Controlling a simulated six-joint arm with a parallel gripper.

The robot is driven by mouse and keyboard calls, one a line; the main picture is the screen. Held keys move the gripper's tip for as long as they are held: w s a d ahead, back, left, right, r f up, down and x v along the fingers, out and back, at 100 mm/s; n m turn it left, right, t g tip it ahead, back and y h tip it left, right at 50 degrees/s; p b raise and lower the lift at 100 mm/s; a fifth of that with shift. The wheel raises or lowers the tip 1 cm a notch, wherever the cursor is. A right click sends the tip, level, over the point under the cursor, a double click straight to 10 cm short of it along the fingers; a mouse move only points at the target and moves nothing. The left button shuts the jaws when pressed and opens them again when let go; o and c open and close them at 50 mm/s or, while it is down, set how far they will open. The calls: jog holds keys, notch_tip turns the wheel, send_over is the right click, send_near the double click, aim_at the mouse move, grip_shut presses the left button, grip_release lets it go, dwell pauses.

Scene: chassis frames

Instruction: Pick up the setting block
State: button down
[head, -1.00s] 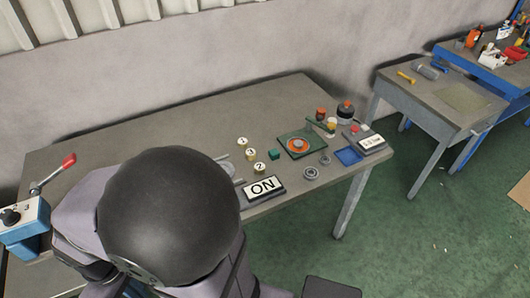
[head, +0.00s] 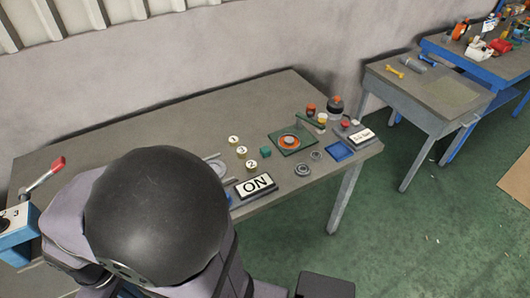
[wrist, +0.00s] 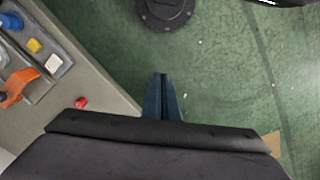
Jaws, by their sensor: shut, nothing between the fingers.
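A small teal block (head: 265,153), which looks like the setting block, sits on the grey bench. It stands right of the numbered round pieces and left of the green square plate (head: 293,139). I cannot make it out in the wrist view. My gripper (wrist: 162,78) is shut and empty, its blue fingers together over the green floor beside a table edge. In the head view my gripper is not visible, and my own dark round arm part covers the front left of the bench.
A red-handled lever (head: 46,177) rises at far left. The bench's back left is clear. A red piece (wrist: 81,102) lies near the table edge.

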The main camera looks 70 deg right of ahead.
jog(key=c, duration=1.3)
grip_release()
